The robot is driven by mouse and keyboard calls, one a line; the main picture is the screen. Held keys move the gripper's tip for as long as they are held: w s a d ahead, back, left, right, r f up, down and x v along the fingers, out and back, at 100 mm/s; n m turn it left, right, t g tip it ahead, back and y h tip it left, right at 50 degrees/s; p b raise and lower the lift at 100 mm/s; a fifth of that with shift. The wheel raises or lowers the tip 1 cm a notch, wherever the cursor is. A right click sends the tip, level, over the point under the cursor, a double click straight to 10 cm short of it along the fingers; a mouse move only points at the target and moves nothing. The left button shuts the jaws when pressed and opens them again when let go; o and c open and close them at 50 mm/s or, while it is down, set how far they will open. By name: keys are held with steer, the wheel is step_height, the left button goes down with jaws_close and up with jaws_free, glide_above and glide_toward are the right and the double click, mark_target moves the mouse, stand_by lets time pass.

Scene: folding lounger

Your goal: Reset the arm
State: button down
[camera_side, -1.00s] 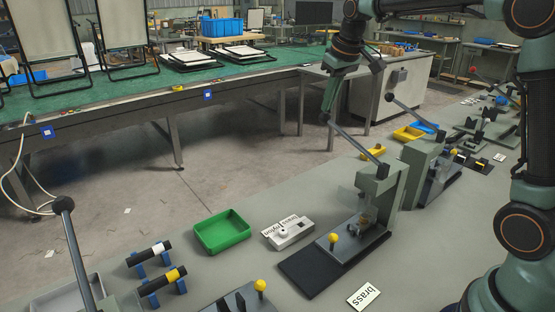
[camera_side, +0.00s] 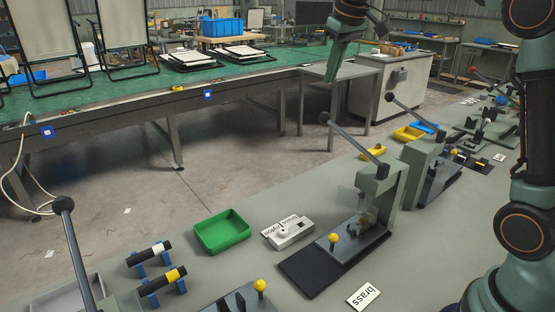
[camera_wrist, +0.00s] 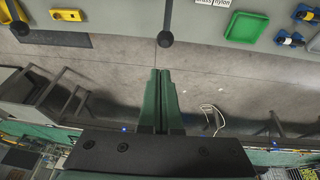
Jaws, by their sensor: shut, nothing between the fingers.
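My gripper (camera_side: 332,76) hangs high in the upper middle of the side view, pointing down, above the floor gap between the bench and the green table. In the wrist view its two green fingers (camera_wrist: 160,87) are together, with nothing between them. A lever press (camera_side: 378,190) with a clear guard stands on the grey bench below and to the right of my gripper. Its black lever knob (camera_wrist: 165,39) shows ahead of the fingertips in the wrist view. The gripper is apart from everything.
A green tray (camera_side: 222,232), a label block (camera_side: 288,232) and a brass card (camera_side: 363,296) lie on the grey bench. Blue stands (camera_side: 157,270) hold black rods at the left. A second lever press (camera_side: 428,155) stands farther back. The air around my gripper is clear.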

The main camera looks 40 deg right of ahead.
steer(key=s+a+f+t, duration=0.1)
steer(key=s+a+f, duration=0.3)
steer(key=s, duration=0.6)
steer(key=s+a+f, duration=0.5)
steer(key=s+f, duration=0.2)
steer(key=s, duration=0.3)
steer(key=shift+t+y, duration=0.3)
steer(key=shift+t, duration=0.1)
